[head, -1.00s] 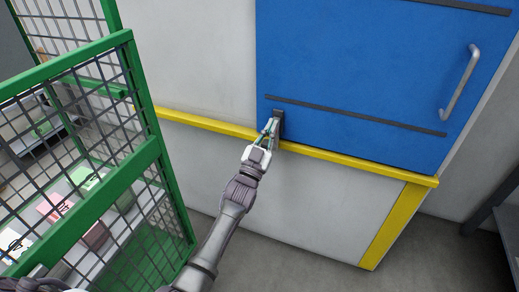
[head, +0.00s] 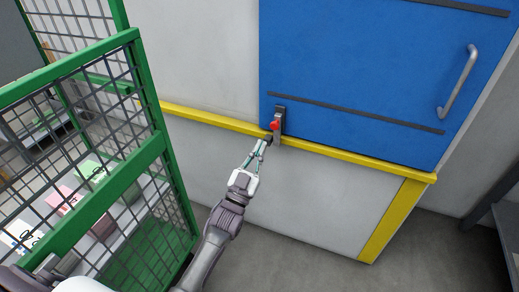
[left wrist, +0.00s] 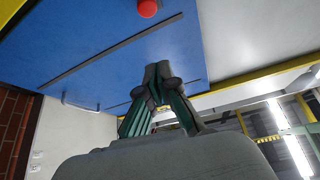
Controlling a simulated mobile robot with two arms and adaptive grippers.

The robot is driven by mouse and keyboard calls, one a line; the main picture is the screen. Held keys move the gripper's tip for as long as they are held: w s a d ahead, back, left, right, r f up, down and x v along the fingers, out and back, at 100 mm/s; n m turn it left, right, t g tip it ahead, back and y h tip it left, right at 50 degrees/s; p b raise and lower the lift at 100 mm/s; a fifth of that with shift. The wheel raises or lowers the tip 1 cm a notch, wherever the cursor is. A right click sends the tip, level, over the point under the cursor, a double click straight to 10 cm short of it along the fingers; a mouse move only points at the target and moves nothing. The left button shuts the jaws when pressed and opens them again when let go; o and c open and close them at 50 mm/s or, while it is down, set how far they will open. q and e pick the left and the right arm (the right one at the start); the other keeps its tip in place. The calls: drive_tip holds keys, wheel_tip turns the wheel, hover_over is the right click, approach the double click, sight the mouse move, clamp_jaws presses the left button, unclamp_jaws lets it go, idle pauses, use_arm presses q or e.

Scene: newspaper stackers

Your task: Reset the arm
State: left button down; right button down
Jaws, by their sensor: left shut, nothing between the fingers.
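My left gripper (head: 264,142) is shut and empty, with its arm reaching up from the bottom of the head view. Its fingertips are just below and left of a red knob (head: 275,125) on a dark latch (head: 281,116). The latch is at the lower left corner of a blue door panel (head: 350,60). In the left wrist view the closed fingertips (left wrist: 158,72) show in front of the blue panel, apart from the red knob (left wrist: 147,8) at the top. My right gripper is not in view.
A green mesh cage (head: 75,70) stands close on the left, with packages inside it. A yellow rail (head: 215,119) runs along the pale wall below the door. A metal handle (head: 459,82) is on the door's right. Grey floor (head: 290,262) is clear below.

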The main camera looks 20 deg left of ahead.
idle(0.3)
